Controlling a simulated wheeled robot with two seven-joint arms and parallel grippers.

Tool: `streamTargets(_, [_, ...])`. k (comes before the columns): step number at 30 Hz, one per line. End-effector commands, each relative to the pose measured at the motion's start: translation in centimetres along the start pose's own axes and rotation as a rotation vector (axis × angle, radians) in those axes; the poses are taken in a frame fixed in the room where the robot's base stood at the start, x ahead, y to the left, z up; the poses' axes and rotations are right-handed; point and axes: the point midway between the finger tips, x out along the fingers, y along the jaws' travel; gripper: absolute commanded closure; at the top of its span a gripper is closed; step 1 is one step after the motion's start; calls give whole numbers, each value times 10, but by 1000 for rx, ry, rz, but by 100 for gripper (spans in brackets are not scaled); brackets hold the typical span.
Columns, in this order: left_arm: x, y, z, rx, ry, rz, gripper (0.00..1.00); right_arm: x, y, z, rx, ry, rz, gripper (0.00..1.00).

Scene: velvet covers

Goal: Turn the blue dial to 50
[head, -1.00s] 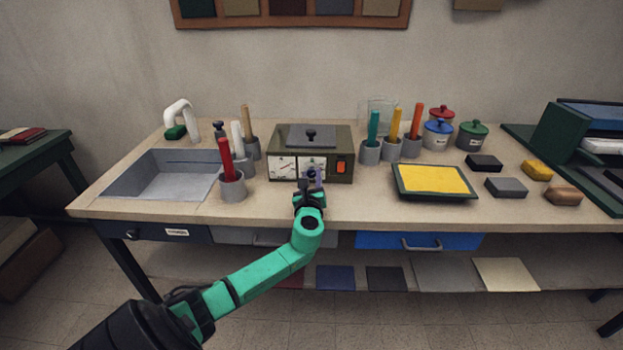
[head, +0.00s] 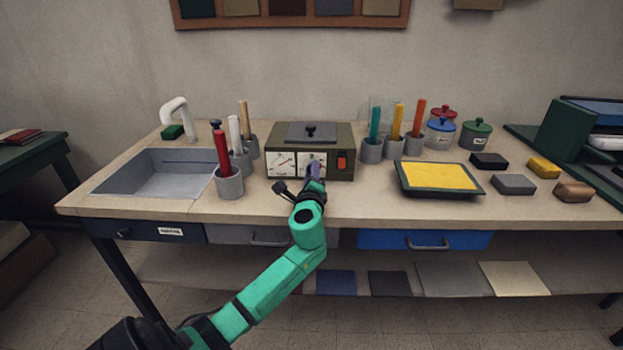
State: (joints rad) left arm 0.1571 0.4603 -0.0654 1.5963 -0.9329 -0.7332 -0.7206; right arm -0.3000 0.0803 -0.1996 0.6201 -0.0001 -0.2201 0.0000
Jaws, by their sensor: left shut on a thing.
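An olive-green box (head: 344,134) stands at the middle of the workbench with a grey lid and black knob on top. My left gripper (head: 313,176) reaches up to the front of the middle panel and is shut on the dial there. The dial is mostly hidden by the gripper, and its reading is too small to tell. My right gripper is out of view.
Grey cups (head: 230,185) with coloured-handled tools stand left of the box, beside a sink (head: 150,173). More cups stand right of it, near lidded jars (head: 440,133). A yellow-filled tray (head: 437,176) and several blocks lie at the right.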

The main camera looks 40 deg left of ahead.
Motion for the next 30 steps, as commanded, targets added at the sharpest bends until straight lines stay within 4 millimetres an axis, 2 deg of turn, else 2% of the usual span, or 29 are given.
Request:
streamTargets(9, [0,2,-2,-141,2,4,100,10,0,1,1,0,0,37])
streamTargets(26, [0,1,-1,-169,2,4,100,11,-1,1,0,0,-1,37])
streamTargets(27, [0,1,-1,-169,2,4,48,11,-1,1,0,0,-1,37])
streamTargets(28, [0,1,-1,-169,2,4,37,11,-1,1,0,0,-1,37])
streamTargets(30, [0,1,-1,-169,2,3,33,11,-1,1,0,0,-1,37])
